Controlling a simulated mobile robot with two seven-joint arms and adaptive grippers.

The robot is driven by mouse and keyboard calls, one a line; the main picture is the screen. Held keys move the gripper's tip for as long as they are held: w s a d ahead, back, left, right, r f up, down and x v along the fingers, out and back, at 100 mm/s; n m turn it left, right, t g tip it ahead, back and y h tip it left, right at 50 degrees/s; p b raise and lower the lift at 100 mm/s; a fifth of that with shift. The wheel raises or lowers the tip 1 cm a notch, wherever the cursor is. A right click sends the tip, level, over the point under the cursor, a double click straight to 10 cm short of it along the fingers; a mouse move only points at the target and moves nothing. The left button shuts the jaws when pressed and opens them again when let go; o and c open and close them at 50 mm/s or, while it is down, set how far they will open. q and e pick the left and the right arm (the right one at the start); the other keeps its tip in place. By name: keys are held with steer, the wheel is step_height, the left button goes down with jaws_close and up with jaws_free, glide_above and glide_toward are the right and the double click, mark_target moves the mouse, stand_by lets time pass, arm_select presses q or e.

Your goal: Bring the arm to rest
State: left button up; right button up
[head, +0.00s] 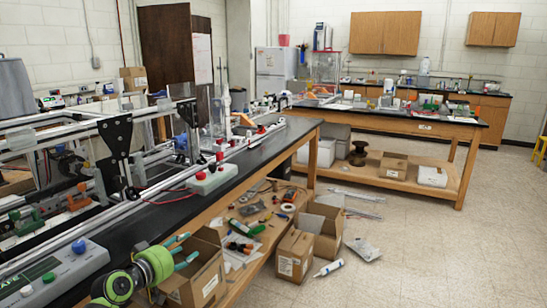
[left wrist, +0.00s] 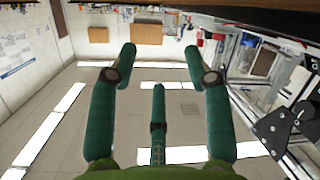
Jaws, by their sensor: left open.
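My left gripper (head: 187,248) is at the lower left of the head view, at the front side of the black-topped bench (head: 150,222) and above the boxes on its lower shelf. Its teal fingers are spread. In the left wrist view the fingers (left wrist: 159,52) stand apart with nothing between them. A third finger shows at the centre. The aluminium extrusion frame (head: 112,205) lies along the bench, left of and beyond the gripper. Part of it shows at the right of the left wrist view (left wrist: 282,110). My right gripper is not in view.
A grey control box (head: 50,275) with a blue knob sits on the bench's near end. A red-button box (head: 212,178) stands near its edge. Open cardboard boxes (head: 295,255) and loose tools crowd the low shelf. The floor (head: 440,250) at right is mostly clear.

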arm_select(q)
steer(key=w+a+r+m+t+y, duration=0.2)
steer(key=a+r+m+t+y, duration=0.25)
steer(key=a+r+y, duration=0.35)
steer(key=s+f+g+h, duration=0.1)
steer(key=s+f+g, duration=0.15)
steer(key=f, duration=0.85)
steer(key=s+f+g, duration=0.1)
steer(key=s+f, duration=0.2)
steer(key=f, duration=0.9)
steer(key=s+d+f+g, duration=0.2)
steer(key=s+f, duration=0.5)
steer(key=f, duration=0.3)
steer(key=s+d+f+g, duration=0.1)
steer(key=s+f+g, duration=0.2)
steer(key=s+f, duration=0.6)
steer(key=s+d+f+g+h, duration=0.1)
steer(key=s+d+f+g, duration=0.1)
steer(key=s+f, duration=0.7)
steer(key=s+d+f+g, duration=0.2)
steer(key=s+f+g, duration=0.1)
steer(key=s+f, duration=0.55)
steer(key=s+d+f+g, duration=0.1)
steer(key=s+f+g, duration=0.1)
steer(key=s, duration=1)
steer(key=s+d+f+g, duration=0.2)
steer(key=s, duration=1.1)
steer(key=shift+s+f, duration=0.25)
steer(key=shift+f, duration=0.05)
